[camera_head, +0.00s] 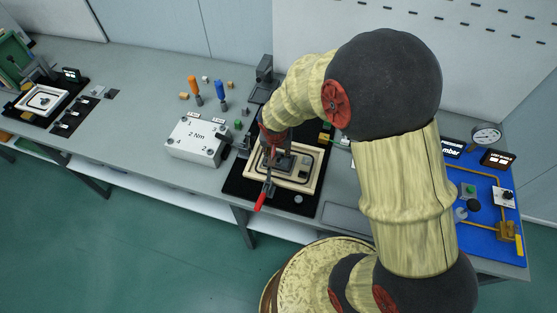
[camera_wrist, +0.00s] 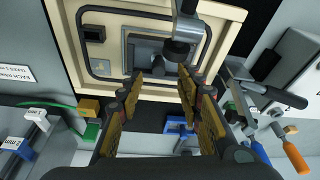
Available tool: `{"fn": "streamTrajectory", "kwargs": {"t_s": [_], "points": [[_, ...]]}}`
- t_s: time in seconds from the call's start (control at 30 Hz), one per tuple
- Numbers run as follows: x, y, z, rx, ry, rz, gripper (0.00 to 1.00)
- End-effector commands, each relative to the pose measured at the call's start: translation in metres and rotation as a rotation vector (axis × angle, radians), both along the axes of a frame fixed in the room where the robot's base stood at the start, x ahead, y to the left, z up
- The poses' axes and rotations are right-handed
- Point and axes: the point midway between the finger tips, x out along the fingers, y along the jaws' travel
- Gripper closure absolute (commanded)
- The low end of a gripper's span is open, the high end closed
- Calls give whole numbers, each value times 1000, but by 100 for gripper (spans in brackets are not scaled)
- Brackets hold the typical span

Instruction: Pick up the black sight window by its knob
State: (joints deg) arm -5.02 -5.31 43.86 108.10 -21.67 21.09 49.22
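The cream panel (camera_head: 303,182) lies on a black mat with a dark recessed area in its middle. In the wrist view the panel (camera_wrist: 80,18) fills the top, and a dark grey square piece (camera_wrist: 143,50), apparently the sight window, shows inside it. A dark arm with a black round end (camera_wrist: 180,50) hangs over that piece; I cannot tell whether it is a clamp or the knob. My gripper (camera_wrist: 160,78) is open, its fingers apart with nothing visible between them. In the head view my arm partly hides the gripper and the window.
A red-handled clamp (camera_head: 262,196) stands at the panel's near left edge. Orange (camera_head: 194,88) and blue (camera_head: 219,90) screwdrivers stand behind. A blue board (camera_head: 485,225) lies to the right.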

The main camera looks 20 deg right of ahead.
Motion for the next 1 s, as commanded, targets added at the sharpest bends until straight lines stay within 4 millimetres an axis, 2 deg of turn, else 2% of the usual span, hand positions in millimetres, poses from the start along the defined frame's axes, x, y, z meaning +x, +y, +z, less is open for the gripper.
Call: {"fn": "streamTrajectory", "kwargs": {"t_s": [0.2,0.3,0.57,1.0], "points": [[6,-5,-33,-1,4,0,64],[9,-6,-42,0,3,0,64],[9,-6,-43,0,1,1,65],[9,-6,-42,0,1,0,90]]}}
